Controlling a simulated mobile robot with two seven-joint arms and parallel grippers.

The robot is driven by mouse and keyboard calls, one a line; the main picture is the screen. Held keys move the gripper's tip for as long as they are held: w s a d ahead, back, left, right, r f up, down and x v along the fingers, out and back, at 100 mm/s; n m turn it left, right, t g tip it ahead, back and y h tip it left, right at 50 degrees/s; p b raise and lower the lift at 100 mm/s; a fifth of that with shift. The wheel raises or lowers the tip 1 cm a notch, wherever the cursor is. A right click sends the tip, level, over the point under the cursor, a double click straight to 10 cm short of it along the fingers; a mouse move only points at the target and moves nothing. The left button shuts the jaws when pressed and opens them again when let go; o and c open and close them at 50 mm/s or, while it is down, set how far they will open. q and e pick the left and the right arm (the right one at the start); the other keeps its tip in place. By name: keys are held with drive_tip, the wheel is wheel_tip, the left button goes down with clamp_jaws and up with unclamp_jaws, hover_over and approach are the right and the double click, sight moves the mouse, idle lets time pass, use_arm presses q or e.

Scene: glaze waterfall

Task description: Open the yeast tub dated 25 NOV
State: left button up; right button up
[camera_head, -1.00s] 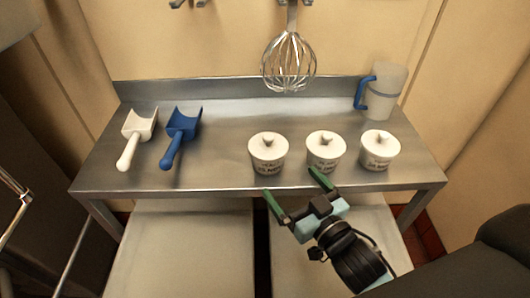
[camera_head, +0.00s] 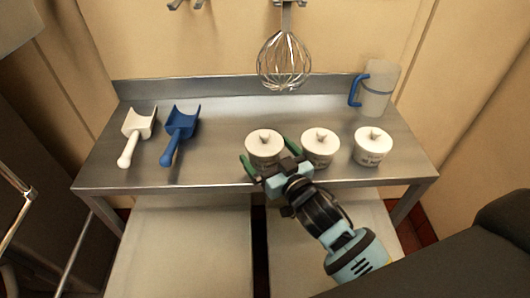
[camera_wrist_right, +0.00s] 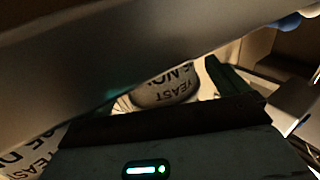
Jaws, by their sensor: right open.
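Three white tubs with knobbed lids stand in a row near the table's front edge: a left tub (camera_head: 265,142), a middle tub (camera_head: 321,146) and a right tub (camera_head: 372,145). All the lids are on. My right gripper (camera_head: 266,150) is open at the left tub, with one green finger on each side of it; I cannot tell whether they touch it. In the right wrist view, a tub (camera_wrist_right: 165,88) with upside-down print including "YEAST" shows beyond the gripper, and more label print shows at lower left. No full date is legible. My left gripper is not in view.
A white scoop (camera_head: 137,128) and a blue scoop (camera_head: 180,130) lie on the left of the steel table (camera_head: 220,118). A jug with a blue handle (camera_head: 376,90) stands at the back right. A whisk (camera_head: 285,60) hangs above the back edge.

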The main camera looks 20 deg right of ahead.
sight(264, 140)
drive_tip(key=shift+x, duration=1.15)
drive_tip(key=c, duration=1.1)
drive_tip(key=shift+o, duration=0.2)
drive_tip(key=shift+r, duration=0.15)
drive_tip(key=shift+r, duration=1.7)
drive_tip(key=shift+s+a+f, duration=0.1)
drive_tip(key=shift+s, duration=0.25)
use_arm(q)
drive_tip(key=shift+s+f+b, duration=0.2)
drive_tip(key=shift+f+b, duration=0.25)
drive_tip(key=shift+b, duration=0.05)
use_arm(e)
drive_tip(key=s+a+r, duration=0.1)
drive_tip(key=s+a, duration=0.3)
drive_tip(key=s, duration=1)
drive_tip(key=shift+s+r, duration=0.25)
drive_tip(key=shift+s, duration=0.15)
drive_tip(key=shift+a, duration=0.1)
